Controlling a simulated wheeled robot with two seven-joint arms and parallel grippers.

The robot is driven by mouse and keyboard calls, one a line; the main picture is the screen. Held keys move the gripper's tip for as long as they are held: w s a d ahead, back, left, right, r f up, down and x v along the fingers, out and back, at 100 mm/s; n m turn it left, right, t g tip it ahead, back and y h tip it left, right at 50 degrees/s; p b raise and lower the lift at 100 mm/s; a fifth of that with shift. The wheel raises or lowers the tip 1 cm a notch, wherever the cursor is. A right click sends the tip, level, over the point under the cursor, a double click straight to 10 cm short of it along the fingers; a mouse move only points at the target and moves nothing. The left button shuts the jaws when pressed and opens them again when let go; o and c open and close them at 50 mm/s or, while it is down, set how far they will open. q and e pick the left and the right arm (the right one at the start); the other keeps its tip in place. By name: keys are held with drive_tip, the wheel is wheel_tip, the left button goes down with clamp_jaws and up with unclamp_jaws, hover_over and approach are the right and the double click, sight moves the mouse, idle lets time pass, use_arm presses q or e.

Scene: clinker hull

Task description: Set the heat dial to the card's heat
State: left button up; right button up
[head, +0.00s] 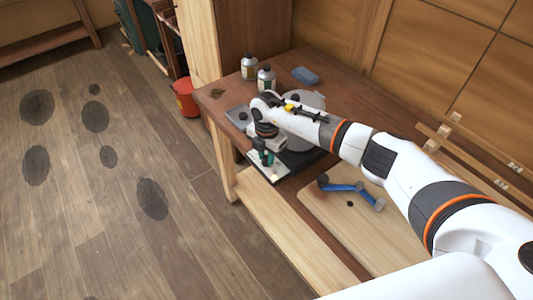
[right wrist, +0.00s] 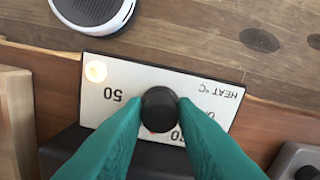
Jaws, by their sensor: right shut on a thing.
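The heat dial is a round black knob (right wrist: 160,108) on a white panel (right wrist: 200,82). The panel also shows in the head view (head: 270,174), on the front of a dark heater. In the right wrist view its print is upside down: "HEAT °C", a 50 and a partly covered 70. My right gripper (head: 264,159) has its green fingers on both sides of the knob, shut on it. The fingers and knob hide part of the scale, and I cannot read the setting. No card with a heat is readable. My left gripper is out of view.
A grey pot (head: 307,101) stands behind my right wrist. Two bottles (head: 266,78) and a blue cloth (head: 305,75) are at the back of the bench. A wooden board (head: 330,225) with a blue tool (head: 352,188) lies to the right. A lamp (right wrist: 95,70) glows on the panel.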

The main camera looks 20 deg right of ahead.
sight(266, 157)
drive_tip(key=m+p, duration=0.1)
drive_tip(key=m, duration=0.4)
drive_tip(key=shift+r, duration=0.1)
drive_tip(key=shift+m, duration=0.3)
idle(0.4)
drive_tip(key=o, duration=1)
wheel_tip(266, 157, up, 12)
drive_tip(key=b, duration=0.3)
